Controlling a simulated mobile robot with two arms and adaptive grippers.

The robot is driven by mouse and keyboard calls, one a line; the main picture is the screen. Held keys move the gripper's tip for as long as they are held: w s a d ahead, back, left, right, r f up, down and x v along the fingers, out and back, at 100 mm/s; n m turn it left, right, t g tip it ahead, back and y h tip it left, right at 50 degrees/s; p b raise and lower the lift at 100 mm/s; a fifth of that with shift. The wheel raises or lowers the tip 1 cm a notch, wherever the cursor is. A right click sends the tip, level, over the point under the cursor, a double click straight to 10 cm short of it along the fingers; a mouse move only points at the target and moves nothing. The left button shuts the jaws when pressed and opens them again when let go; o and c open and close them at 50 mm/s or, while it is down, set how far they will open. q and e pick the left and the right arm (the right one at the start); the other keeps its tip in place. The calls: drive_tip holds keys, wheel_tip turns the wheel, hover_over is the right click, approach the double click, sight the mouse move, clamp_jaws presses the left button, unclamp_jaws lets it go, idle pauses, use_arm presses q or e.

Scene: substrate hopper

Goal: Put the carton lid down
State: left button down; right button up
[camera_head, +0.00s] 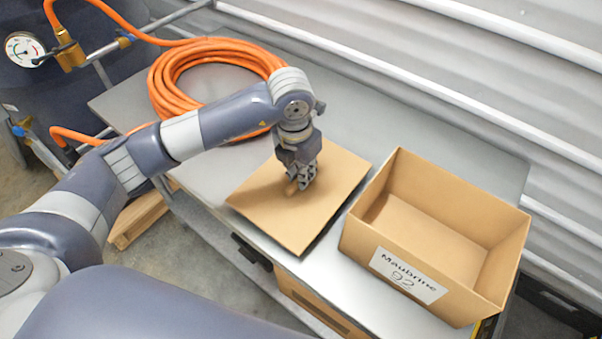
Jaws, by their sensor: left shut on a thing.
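The carton lid (328,190) is a flat tan square at the middle of the grey table, left of the carton. A shadow shows under its near right edge; I cannot tell whether it lies flat or is held just above the table. My left gripper (298,186) points down at the lid's middle and is shut on a small tan knob (291,188) there. The open carton (432,235) stands on the right, upright and empty, with a white label (408,274) reading "Maubrine 92". My right gripper is not in view.
The grey table (455,148) has free room behind the lid and carton. A coiled orange hose (165,85) lies at its back left. A gauge (25,49) on a dark tank stands at the far left. A corrugated wall (400,60) runs behind.

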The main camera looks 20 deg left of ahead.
use_arm(q)
wheel_tip(320, 180, down, 2)
drive_tip(key=shift+s+f+p, duration=0.1)
drive_tip(key=shift+f+p, duration=0.05)
drive_tip(key=shift+p, duration=0.15)
drive_tip(key=shift+f, duration=0.15)
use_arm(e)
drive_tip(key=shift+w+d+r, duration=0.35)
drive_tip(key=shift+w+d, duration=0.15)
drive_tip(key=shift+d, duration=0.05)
use_arm(q)
drive_tip(key=shift+f+b, duration=0.15)
drive_tip(key=shift+b, duration=0.15)
drive_tip(key=c, duration=1.6)
unclamp_jaws()
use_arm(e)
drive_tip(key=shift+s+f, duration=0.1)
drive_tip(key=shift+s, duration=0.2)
